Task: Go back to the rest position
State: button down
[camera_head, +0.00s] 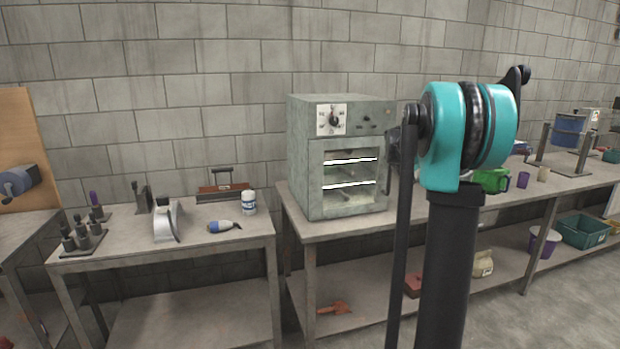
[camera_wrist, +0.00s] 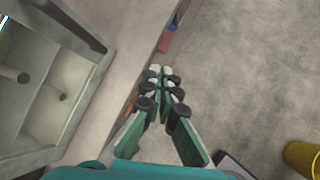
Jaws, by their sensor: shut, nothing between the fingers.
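My gripper (camera_wrist: 161,75) shows in the wrist view with its two green fingers brought together at the tips. It holds nothing and hangs over the front edge of a bench, with the floor to its right. In the head view my teal and black arm stands upright right of centre, and my gripper cannot be made out there.
A grey oven (camera_head: 340,160) with a lit window stands on the middle bench, partly behind my arm; its front is at left in the wrist view (camera_wrist: 45,85). A bottle (camera_head: 249,202) stands on the left bench. A yellow container (camera_wrist: 303,158) is at lower right. Open floor (camera_wrist: 255,70) lies beside the bench.

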jog(key=s+a+f+m+y, duration=0.1)
jog(key=s+a+f+m, duration=0.6)
jog(key=s, duration=0.7)
jog(key=s+a+f+m+g+y, duration=0.1)
jog(key=s+a+f+m, duration=0.6)
jog(key=s, duration=0.7)
jog(key=s+a+f+m+g+y, duration=0.1)
jog(key=s+a+f+m+y, duration=0.2)
jog(key=s+a+f+m, duration=0.4)
jog(key=s+f+m, duration=0.2)
jog(key=s, duration=0.5)
jog(key=shift+a+f, duration=0.15)
jog(key=shift+f, duration=0.05)
